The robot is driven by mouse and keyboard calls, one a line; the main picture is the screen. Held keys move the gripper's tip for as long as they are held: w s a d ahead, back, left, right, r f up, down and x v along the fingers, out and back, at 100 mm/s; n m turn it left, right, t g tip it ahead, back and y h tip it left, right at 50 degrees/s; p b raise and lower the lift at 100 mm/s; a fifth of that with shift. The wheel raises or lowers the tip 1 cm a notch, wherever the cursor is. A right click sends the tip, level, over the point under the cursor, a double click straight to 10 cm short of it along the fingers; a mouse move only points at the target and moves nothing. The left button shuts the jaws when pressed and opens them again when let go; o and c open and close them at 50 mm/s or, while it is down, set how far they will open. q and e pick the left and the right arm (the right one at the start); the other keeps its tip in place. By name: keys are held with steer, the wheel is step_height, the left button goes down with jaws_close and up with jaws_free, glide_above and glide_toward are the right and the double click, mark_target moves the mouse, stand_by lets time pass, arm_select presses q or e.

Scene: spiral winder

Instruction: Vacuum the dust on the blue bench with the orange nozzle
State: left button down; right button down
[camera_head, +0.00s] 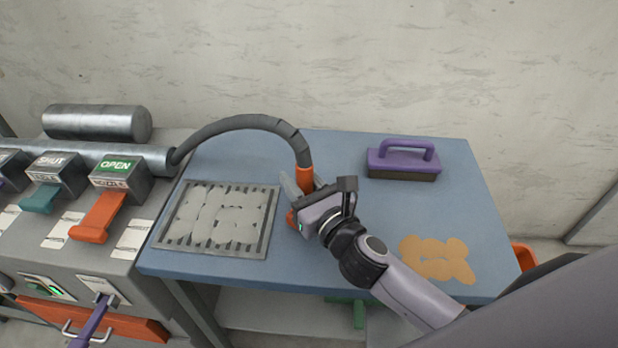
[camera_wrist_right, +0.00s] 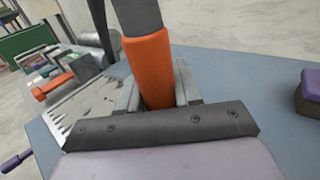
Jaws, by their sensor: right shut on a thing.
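The orange nozzle (camera_head: 305,178) hangs on the end of a grey hose (camera_head: 243,123) that arches from the machine at the left. My right gripper (camera_head: 304,190) is shut on the nozzle, over the middle of the blue bench (camera_head: 340,272). The right wrist view also shows the nozzle (camera_wrist_right: 152,68) between the two fingers. The nozzle's lower end is mostly hidden by the gripper. A tan dust patch (camera_head: 436,258) lies on the bench's front right. Pale grey patches (camera_head: 222,215) lie on a slotted grate (camera_head: 170,236) at the bench's left. My left gripper is not in view.
A purple-handled brush (camera_head: 403,160) stands at the bench's back right. The machine at the left has an orange lever under a green OPEN label (camera_head: 115,166) and a teal lever under SHUT (camera_head: 50,161). An orange container (camera_head: 525,257) shows past the bench's right edge.

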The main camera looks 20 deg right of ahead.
mark_target(297, 163)
steer(key=shift+w+a, duration=0.15)
steer(key=shift+a, duration=0.15)
steer(key=shift+w+a+r, duration=0.1)
steer(key=shift+a+r, duration=0.05)
steer(key=shift+r, duration=0.1)
steer(key=shift+r+p, duration=1.5)
steer(key=shift+r, duration=0.7)
